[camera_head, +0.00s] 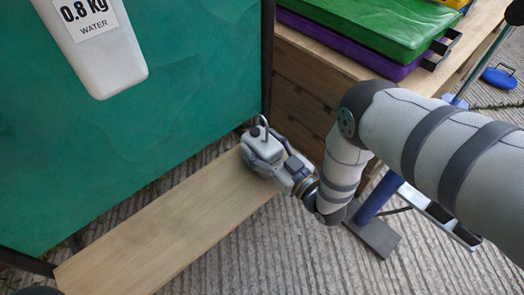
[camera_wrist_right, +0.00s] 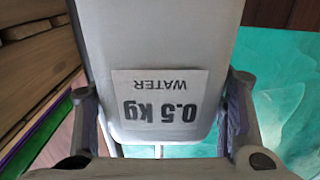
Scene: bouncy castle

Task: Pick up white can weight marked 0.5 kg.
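The white can weight (camera_wrist_right: 160,40) marked 0.5 kg fills the middle of the right wrist view, its WATER label upside down there. My right gripper (camera_wrist_right: 163,118) has one finger on each side of it, with both pads against its sides. In the head view the can (camera_head: 262,143) appears small and pale at the far end of a wooden plank, and my right gripper (camera_head: 277,163) meets it from the lower right. I cannot tell whether the can rests on the plank or hangs just above it. My left gripper is out of view.
A larger white can (camera_head: 110,55) marked 0.8 kg is at the upper left, cut by the frame. A green panel (camera_head: 150,140) stands beside the wooden plank (camera_head: 165,225). Green and purple slabs (camera_head: 365,25) lie on a wooden chest (camera_head: 300,85). Ribbed floor is open below.

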